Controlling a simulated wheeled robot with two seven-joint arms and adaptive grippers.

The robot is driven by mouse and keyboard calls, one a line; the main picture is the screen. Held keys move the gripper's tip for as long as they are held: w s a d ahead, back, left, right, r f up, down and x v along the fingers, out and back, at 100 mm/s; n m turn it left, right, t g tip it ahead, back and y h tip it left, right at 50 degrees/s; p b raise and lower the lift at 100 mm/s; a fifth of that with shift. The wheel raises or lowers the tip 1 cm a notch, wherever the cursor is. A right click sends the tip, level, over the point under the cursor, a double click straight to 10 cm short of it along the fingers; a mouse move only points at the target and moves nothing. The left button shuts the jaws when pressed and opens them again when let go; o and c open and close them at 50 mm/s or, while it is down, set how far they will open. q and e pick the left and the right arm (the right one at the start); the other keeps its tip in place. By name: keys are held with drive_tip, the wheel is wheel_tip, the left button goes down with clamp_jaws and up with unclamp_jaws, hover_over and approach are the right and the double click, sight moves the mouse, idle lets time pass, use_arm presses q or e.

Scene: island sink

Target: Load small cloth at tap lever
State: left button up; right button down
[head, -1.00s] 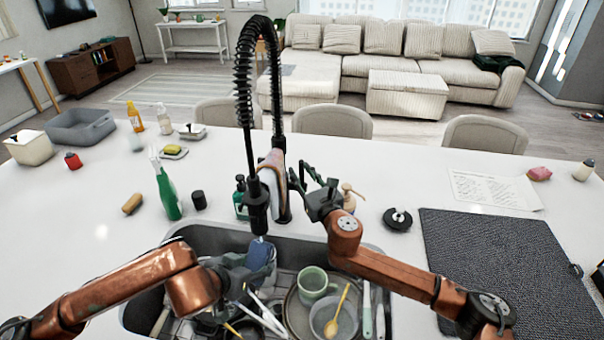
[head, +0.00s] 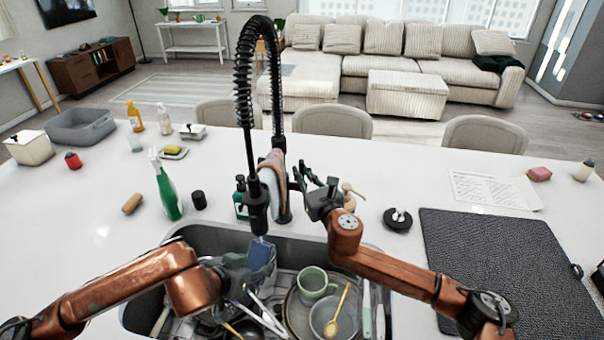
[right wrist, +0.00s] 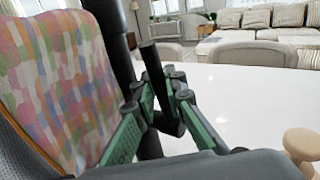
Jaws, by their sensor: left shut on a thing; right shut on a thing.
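The black spring-neck tap (head: 244,85) stands behind the sink, its spray head (head: 256,212) hanging over the basin. A patterned cloth (head: 271,172) hangs on the tap; it fills the left of the right wrist view (right wrist: 55,85). My right gripper (head: 308,184) is beside the tap, its green-padded fingers (right wrist: 165,100) shut on the dark tap lever (right wrist: 152,62). My left gripper (head: 246,268) is over the sink, shut on a small blue piece (head: 262,254) just below the spray head. The piece looks like cloth, but I cannot be sure. Its lower part is hidden.
The sink (head: 205,238) holds a green mug (head: 313,281), a bowl, plates and cutlery. A dark mat (head: 500,265) lies at right.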

drive_tip(key=shift+w+d+m+g, duration=0.1)
drive_tip(key=shift+w+m+g, duration=0.4)
drive_tip(key=shift+g, duration=0.3)
drive_tip(key=c, duration=2)
unclamp_jaws()
drive_tip(key=shift+o, duration=0.2)
drive_tip(key=v, duration=1.2)
use_arm(q)
drive_tip(key=shift+s, duration=0.1)
drive_tip(key=s+a, duration=0.3)
drive_tip(key=s, duration=0.4)
drive_tip(key=shift+a+b, duration=0.2)
drive_tip(key=shift+b, duration=0.25)
use_arm(e)
drive_tip(key=shift+w+f, duration=0.1)
drive_tip(key=shift+f, duration=0.4)
